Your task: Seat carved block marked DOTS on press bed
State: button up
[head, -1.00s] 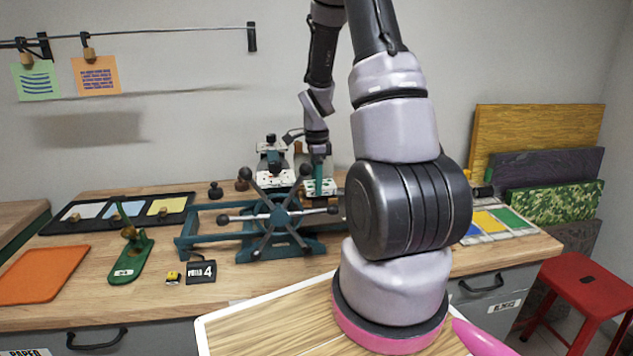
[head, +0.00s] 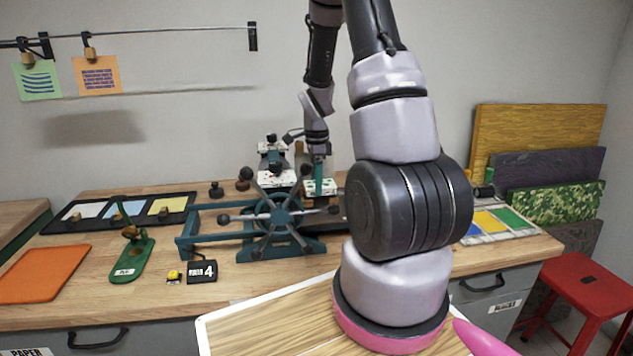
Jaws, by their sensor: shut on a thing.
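My gripper (head: 319,160) reaches down at the back of the workbench, behind the press wheel. It is shut on a small pale block with green marks (head: 320,187), held at or just above the press area. At this size I cannot read DOTS on it, nor tell whether it touches the bed. The teal press (head: 272,246) stands mid-bench with a large spoked wheel (head: 278,213). The wheel and my arm hide much of the press bed.
A teal stand with white speckled pieces (head: 272,155) is left of my gripper. A red stool (head: 580,278) stands right.

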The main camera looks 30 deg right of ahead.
jog(key=shift+f, duration=1.2)
dwell(0.5)
jog(key=o, duration=1.3)
jog(key=shift+o, duration=0.2)
jog(key=shift+r, duration=4.05)
